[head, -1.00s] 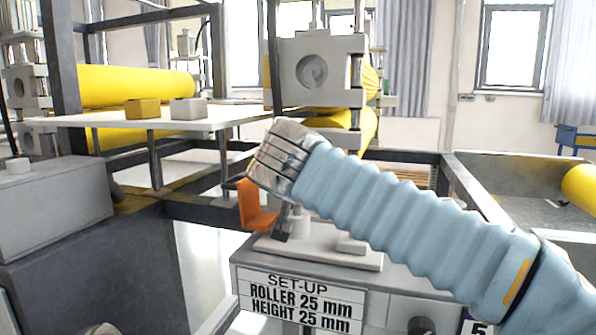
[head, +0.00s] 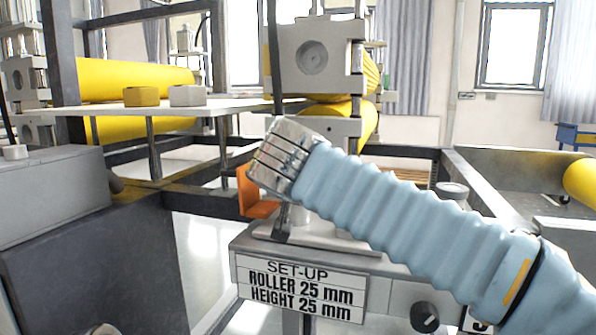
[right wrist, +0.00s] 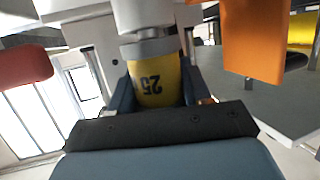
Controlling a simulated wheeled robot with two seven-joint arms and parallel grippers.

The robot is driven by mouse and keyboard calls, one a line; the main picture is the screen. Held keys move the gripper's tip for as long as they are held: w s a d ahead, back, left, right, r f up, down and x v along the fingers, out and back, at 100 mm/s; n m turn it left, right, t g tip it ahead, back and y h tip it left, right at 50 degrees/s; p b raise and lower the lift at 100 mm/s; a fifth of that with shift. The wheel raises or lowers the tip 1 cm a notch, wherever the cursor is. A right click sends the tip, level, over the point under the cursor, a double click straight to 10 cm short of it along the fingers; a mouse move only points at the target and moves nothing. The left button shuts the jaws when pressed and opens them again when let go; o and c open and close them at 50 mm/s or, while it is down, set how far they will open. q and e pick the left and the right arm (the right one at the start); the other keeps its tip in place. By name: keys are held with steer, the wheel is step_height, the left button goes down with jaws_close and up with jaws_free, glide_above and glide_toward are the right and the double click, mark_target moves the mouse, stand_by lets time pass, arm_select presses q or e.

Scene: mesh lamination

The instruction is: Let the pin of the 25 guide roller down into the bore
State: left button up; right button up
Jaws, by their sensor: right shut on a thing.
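The 25 guide roller (right wrist: 155,82) is yellow with a black "25", upside down in the right wrist view, and has a grey metal end (right wrist: 150,48). My right gripper (right wrist: 156,95) is shut on it, one dark finger on each side. In the head view my right gripper (head: 282,222) is mostly hidden behind its own wrist, above the pale base plate (head: 345,240) of the set-up stand. The bore is not visible, so I cannot tell how the pin sits relative to it. My left gripper is not in view.
An orange part (head: 257,203) stands close left of my right gripper. The set-up sign (head: 300,288) and a black knob (head: 424,317) are on the stand's front. Behind are a white shelf (head: 110,108) with a yellow and a grey block, and the roller machine (head: 313,57).

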steer(key=shift+f+b, duration=0.3)
steer(key=shift+f, duration=0.05)
steer(key=o, duration=1.2)
steer(key=v, duration=1.4)
